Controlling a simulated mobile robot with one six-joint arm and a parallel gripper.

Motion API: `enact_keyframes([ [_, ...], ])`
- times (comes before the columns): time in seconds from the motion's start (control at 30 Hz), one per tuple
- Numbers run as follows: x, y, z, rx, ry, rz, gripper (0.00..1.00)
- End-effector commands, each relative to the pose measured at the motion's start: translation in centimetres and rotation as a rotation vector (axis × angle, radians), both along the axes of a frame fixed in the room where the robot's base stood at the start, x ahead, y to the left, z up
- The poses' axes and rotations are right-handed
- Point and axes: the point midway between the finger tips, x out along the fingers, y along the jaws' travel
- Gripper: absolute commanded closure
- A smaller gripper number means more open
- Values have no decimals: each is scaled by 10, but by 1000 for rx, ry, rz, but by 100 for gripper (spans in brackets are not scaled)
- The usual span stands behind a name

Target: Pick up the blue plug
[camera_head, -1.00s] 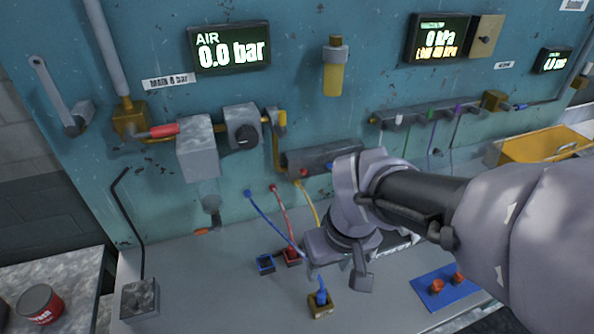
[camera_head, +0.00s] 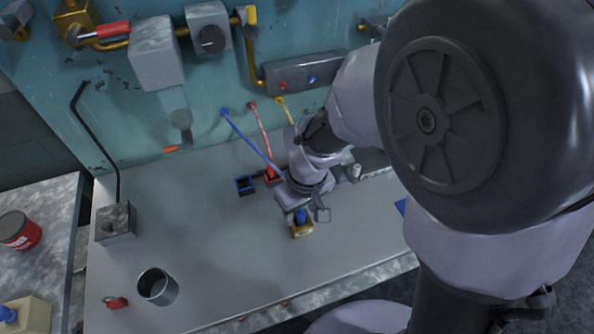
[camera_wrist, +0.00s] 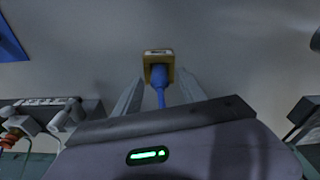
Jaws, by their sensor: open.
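The blue plug (camera_head: 301,217) stands in a small brass-coloured block (camera_head: 302,231) on the grey bench. Its blue hose (camera_head: 247,141) runs up to the wall, partly hidden by my arm. In the wrist view the blue plug (camera_wrist: 159,75) sits at the open side of the brass block (camera_wrist: 158,57), midway between my two fingers. My gripper (camera_wrist: 159,85) is open, with a finger on each side of the plug and a gap to both. In the head view my gripper (camera_head: 306,211) is right at the plug and block.
Behind my gripper stand a blue-rimmed socket (camera_head: 245,184) and a red one (camera_head: 272,177), with red and yellow hoses nearby. A metal cup (camera_head: 157,287) and a grey block (camera_head: 116,223) stand at the left. The bench between them and my gripper is clear.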

Motion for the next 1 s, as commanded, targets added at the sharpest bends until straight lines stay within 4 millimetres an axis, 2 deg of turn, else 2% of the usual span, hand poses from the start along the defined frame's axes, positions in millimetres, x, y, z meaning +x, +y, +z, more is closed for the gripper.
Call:
enact_keyframes([
  [0.03,1,0,-14,0,3,-1,51],
  [0.07,1,1,-16,0,1,0,51],
  [0.27,2,1,-14,1,-1,-1,53],
  [0.5,2,1,-13,0,0,-1,100],
  [0.83,2,1,-12,1,-1,-1,100],
  [1.0,2,1,3,1,-1,-1,100],
])
